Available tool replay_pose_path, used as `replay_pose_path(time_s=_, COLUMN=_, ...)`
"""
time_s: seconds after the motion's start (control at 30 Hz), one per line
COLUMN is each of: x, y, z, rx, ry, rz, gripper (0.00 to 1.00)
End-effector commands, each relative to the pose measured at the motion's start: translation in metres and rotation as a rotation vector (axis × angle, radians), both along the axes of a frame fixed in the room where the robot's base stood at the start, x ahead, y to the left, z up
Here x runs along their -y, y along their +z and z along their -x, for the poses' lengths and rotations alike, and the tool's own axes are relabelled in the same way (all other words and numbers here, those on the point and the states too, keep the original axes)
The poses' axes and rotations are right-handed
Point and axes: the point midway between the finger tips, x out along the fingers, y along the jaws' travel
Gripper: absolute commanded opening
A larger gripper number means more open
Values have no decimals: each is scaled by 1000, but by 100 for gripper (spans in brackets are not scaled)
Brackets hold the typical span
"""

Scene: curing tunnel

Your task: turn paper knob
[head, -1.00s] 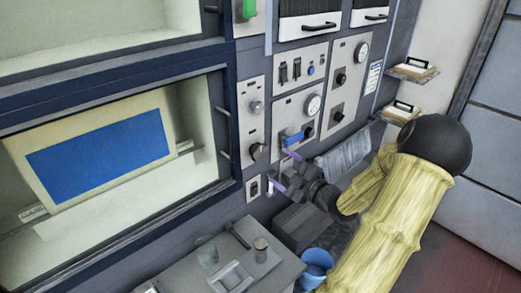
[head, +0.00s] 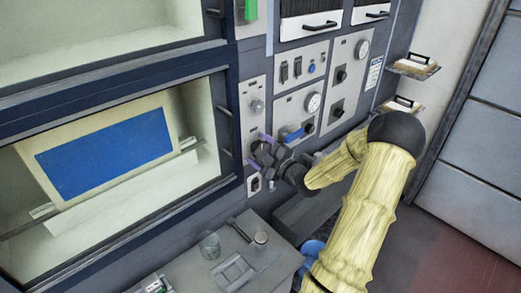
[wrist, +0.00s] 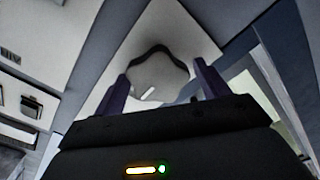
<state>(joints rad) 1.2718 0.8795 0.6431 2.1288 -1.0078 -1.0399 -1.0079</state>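A lobed knob (wrist: 160,75) with a pale face, a dark rim and a short white mark shows in the wrist view, on a light panel. My gripper (wrist: 163,82) is open, with one dark purple finger on each side of the knob. Gaps show between fingers and knob, so it is not gripped. In the head view my gripper (head: 259,150) is at the lower part of the narrow left control panel (head: 254,92) and hides the lower knob there. I cannot read any label naming it the paper knob.
Above it on the same panel is another knob (head: 257,106). A blue lever (head: 292,135) and a gauge (head: 313,102) are close on the right. The oven window (head: 105,150) is left.

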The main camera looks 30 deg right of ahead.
Motion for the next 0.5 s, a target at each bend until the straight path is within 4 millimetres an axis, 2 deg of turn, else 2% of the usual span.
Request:
replay_pose_path(time_s=0.03, x=1, y=0, z=0, rx=0, ry=-1, rz=0, gripper=64)
replay_pose_path(time_s=0.2, x=2, y=0, z=1, rx=-1, ry=-3, rz=0, gripper=33)
replay_pose_path(time_s=0.5, x=2, y=-1, z=1, rx=-5, ry=-4, rz=-17, gripper=33)
